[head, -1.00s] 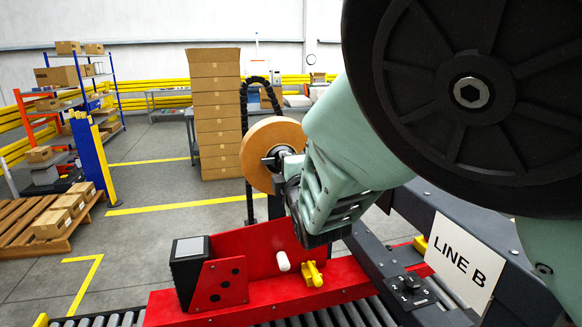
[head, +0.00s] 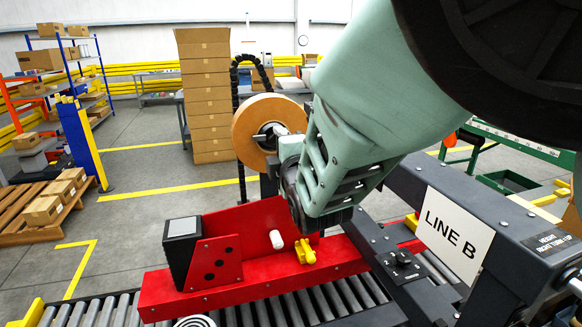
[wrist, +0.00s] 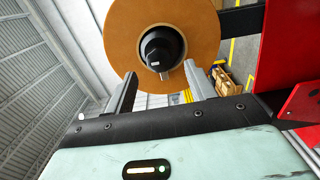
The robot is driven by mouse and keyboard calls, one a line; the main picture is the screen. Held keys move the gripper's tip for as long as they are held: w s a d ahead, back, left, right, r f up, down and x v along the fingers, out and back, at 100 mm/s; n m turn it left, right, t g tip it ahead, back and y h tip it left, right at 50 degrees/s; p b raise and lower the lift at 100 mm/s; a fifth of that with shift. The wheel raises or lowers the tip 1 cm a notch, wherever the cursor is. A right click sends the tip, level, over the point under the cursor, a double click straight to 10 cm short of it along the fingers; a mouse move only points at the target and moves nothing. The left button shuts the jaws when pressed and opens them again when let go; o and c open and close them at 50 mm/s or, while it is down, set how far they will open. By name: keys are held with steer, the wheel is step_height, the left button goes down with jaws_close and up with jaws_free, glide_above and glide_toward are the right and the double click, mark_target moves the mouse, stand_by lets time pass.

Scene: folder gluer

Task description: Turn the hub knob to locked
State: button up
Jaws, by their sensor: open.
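The hub knob (wrist: 161,50) is a dark round knob with a small light lever pointing down, at the centre of a brown tape roll (wrist: 205,30). In the head view the roll (head: 245,122) stands upright on its mount, left of my arm's end. My gripper (wrist: 161,84) is open and empty, its two grey fingers reaching toward the roll's face on either side below the knob. The fingers look apart from the knob, though the remaining distance is hard to judge. In the head view my wrist partly hides the hub.
A red machine frame (head: 240,280) with a yellow clip (head: 305,252) and a white cylinder (head: 276,240) lies below the gripper. A LINE B panel (head: 455,232) stands at right. Rollers run along the front. Stacked cartons (head: 208,95) stand behind the roll.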

steer(key=b+v, duration=0.2)
steer(key=v, duration=1.2)
steer(key=shift+s+b, duration=0.3)
steer(key=shift+s, duration=0.05)
steer(key=shift+d, duration=0.1)
steer(key=s+f+m+g+b, duration=0.2)
steer(key=s+f+m+g, duration=0.1)
steer(key=f+g, duration=0.3)
steer(key=s+f+m+g+b, duration=0.2)
steer(key=s+f+m+g, duration=0.2)
steer(key=f, duration=0.5)
steer(key=s+d+f+m+g+h+b, duration=0.2)
steer(key=s+d+f+m+g+h, duration=0.2)
steer(key=s+d, duration=0.7)
steer(key=s+f+m+g, duration=0.1)
steer(key=s+m+g, duration=0.1)
steer(key=g, duration=0.1)
steer(key=shift+s+d+m+b, duration=0.15)
steer(key=shift+s+m+b, duration=0.15)
steer(key=shift+s, duration=0.1)
steer(key=shift+f, duration=0.15)
